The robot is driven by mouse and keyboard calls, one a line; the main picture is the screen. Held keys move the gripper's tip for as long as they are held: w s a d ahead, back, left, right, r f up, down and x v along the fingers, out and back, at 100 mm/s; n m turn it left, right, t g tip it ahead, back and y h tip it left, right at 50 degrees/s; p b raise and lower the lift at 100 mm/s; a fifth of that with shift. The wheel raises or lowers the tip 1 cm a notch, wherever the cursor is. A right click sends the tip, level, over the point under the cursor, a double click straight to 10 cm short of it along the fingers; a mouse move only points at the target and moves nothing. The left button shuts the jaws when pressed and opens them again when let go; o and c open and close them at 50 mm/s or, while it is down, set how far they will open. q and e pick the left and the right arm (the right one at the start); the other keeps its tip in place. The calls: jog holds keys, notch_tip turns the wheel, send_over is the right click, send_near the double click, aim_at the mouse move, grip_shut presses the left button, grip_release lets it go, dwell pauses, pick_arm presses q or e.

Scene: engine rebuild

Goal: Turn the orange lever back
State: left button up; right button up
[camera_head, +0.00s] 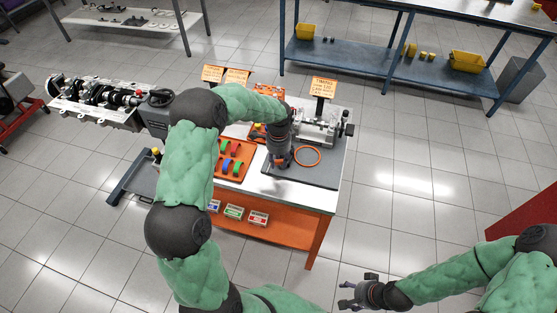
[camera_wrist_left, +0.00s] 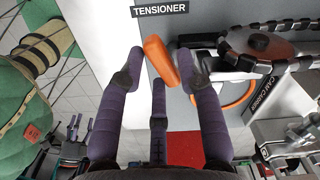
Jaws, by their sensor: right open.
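The orange lever (camera_wrist_left: 161,62) shows in the left wrist view just below the TENSIONER label (camera_wrist_left: 160,10). It stands slanted on the grey panel, its top toward the left. My left gripper (camera_wrist_left: 160,78) is open, with purple fingers spread to both sides of the lever's lower part. The right finger is close to the lever; I cannot tell whether it touches. In the head view my left gripper (camera_head: 279,160) is low over the grey mat (camera_head: 310,176) and hides the lever. My right gripper (camera_head: 354,294) is open and empty over the floor at the bottom.
An orange ring (camera_head: 307,156) lies right of my left gripper. A silver engine part (camera_head: 318,130) stands behind it. A tray of coloured pieces (camera_head: 235,163) is to the left. In the left wrist view a dark sprocket and chain (camera_wrist_left: 258,42) are close on the right.

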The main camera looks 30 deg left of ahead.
pick_arm(q)
grip_shut()
